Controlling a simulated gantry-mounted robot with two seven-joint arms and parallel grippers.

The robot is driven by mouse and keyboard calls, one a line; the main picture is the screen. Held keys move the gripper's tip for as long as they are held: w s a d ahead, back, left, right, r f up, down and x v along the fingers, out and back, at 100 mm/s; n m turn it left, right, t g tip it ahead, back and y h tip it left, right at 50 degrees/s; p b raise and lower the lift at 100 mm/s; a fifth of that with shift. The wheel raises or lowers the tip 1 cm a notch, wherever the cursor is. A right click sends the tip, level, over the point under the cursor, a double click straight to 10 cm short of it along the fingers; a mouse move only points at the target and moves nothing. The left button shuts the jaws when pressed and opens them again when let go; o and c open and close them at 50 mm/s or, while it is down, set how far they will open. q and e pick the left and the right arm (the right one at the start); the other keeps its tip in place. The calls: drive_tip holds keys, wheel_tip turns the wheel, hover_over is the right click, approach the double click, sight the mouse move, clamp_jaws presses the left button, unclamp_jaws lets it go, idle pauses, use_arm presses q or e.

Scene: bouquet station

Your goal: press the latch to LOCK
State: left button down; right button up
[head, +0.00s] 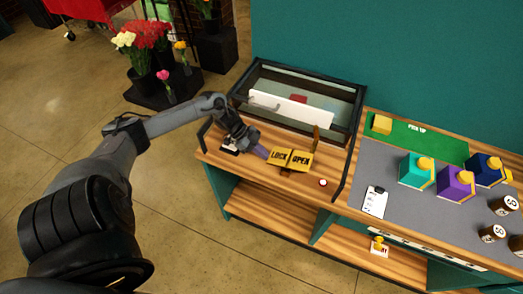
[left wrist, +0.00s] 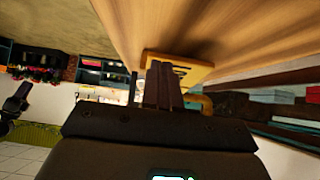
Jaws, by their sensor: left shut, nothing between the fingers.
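A yellow sign plate (head: 303,159) marked LOCK on its left half and OPEN on its right half lies on the front of the wooden counter. It also shows in the left wrist view (left wrist: 190,69), just beyond my fingers. My left gripper (head: 259,152) is shut and empty beside the LOCK end; I cannot tell whether it touches. In the left wrist view its fingers (left wrist: 163,85) are together. A small upright brown-yellow piece (head: 316,135) stands behind the OPEN half. I cannot tell whether it is the latch. My right gripper is out of view.
A glass-topped case with a black frame (head: 305,72) stands behind the plate. A small round red-and-white button (head: 323,182) is to its right. Farther right are a clipboard (head: 375,201), coloured boxes (head: 455,184) and brown jars (head: 493,233). Flowers (head: 140,45) stand at back left.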

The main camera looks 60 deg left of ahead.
use_arm(q)
drive_tip(key=shift+f, duration=0.55)
drive_tip(key=shift+a, duration=0.1)
drive_tip(key=v, duration=0.7)
drive_tip(key=shift+s, duration=0.1)
drive_tip(key=shift+a+r, duration=0.15)
drive_tip(key=shift+r, duration=0.05)
idle(0.3)
drive_tip(key=shift+s, duration=0.1)
